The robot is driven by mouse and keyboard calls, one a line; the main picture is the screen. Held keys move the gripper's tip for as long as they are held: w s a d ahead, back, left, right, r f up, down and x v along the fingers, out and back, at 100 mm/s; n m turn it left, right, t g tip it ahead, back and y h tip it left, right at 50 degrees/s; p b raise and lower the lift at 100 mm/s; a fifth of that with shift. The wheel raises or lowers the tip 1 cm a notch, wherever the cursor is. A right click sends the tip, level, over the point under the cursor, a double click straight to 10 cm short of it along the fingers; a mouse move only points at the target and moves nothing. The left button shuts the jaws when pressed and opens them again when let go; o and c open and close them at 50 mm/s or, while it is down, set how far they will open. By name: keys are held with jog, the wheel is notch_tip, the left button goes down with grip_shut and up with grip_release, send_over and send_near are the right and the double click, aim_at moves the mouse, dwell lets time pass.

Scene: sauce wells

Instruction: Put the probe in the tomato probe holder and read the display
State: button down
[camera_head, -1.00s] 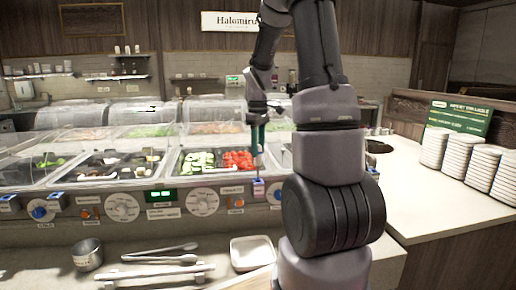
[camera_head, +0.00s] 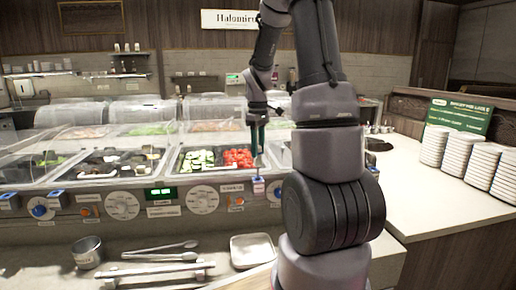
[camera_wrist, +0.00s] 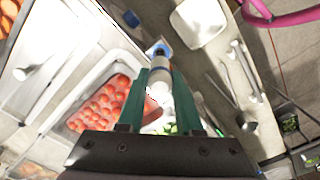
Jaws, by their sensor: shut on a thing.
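My gripper (camera_head: 258,140) is over the front edge of the food counter, right of the red tomatoes (camera_head: 238,158). In the wrist view its green fingers (camera_wrist: 159,98) are shut on the probe (camera_wrist: 160,74), a pale cylinder. The tomatoes (camera_wrist: 100,104) lie left of it there. A small blue and white holder (camera_head: 258,187) sits on the counter front below my gripper. A blue part (camera_wrist: 156,48) shows at the probe's far end; I cannot tell whether they touch. A green-lit display (camera_head: 160,194) is on the front panel, its reading too small to make out.
Sliced cucumber (camera_head: 197,160) lies left of the tomatoes. Dials (camera_head: 203,199) line the panel. A white dish (camera_head: 252,250), tongs (camera_head: 160,256) and a metal cup (camera_head: 87,252) are on the lower shelf. Plate stacks (camera_head: 490,170) stand on the right counter.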

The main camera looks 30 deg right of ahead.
aim_at(258, 166)
jog(key=shift+f, duration=2.35)
jog(key=shift+r, duration=0.15)
dwell(3.1)
jog(key=shift+r, duration=3.65)
